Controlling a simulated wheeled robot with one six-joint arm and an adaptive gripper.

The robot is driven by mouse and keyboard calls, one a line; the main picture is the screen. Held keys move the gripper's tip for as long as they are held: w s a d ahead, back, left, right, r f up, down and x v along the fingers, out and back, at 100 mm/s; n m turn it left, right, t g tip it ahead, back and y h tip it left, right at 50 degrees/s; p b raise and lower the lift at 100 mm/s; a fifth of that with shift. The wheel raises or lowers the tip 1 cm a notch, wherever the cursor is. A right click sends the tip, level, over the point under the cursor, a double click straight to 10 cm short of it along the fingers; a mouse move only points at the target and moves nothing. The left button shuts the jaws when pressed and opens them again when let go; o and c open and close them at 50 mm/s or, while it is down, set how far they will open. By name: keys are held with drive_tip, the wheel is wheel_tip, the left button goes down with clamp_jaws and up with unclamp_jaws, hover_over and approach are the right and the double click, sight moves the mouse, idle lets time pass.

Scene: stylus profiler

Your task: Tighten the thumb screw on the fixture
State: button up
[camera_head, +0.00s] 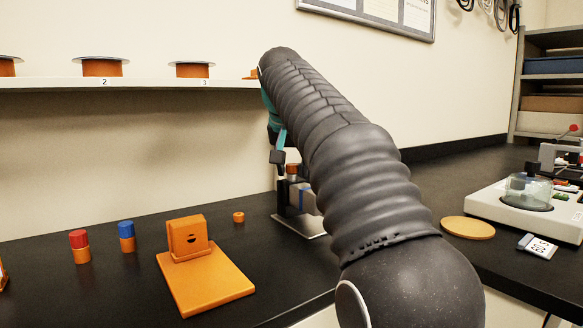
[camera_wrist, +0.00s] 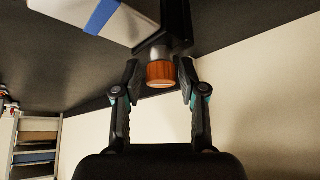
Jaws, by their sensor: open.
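The fixture (camera_head: 309,222) is a dark metal frame on a pale plate at the back of the black bench, partly hidden behind my arm. Its thumb screw (camera_head: 292,169) has an orange knob on a silver collar. In the wrist view the orange thumb screw (camera_wrist: 161,73) sits at the end of the dark fixture arm (camera_wrist: 176,20). My gripper (camera_wrist: 159,77) is open, with one finger on each side of the knob. Narrow gaps seem to show beside it, but I cannot tell if either finger touches. A pale block with a blue band (camera_wrist: 101,16) is beside the fixture arm.
An orange stand (camera_head: 205,279), a small orange knob (camera_head: 239,216), a red-topped cylinder (camera_head: 79,246) and a blue-topped cylinder (camera_head: 127,236) are on the left bench. A shelf (camera_head: 140,82) is above. An orange disc (camera_head: 467,228) and a white instrument (camera_head: 500,208) are at right.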

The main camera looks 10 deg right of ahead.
drive_tip(key=n+y, duration=0.2)
drive_tip(key=n, duration=0.2)
drive_tip(key=shift+d, duration=0.1)
drive_tip(key=shift+n+y, duration=0.8)
drive_tip(key=shift+n, duration=0.5)
drive_tip(key=shift+n+y, duration=0.3)
drive_tip(key=shift+n, duration=0.2)
drive_tip(key=n+y, duration=0.1)
drive_tip(key=n, duration=0.1)
drive_tip(key=n+g+y, duration=0.1)
drive_tip(key=n, duration=0.2)
drive_tip(key=shift+d+n+y, duration=0.1)
drive_tip(key=shift+n+y, duration=0.2)
drive_tip(key=shift+y, duration=0.1)
drive_tip(key=n+g+y, duration=0.1)
drive_tip(key=n, duration=0.1)
drive_tip(key=shift+n+g, duration=0.3)
drive_tip(key=shift+s, duration=0.1)
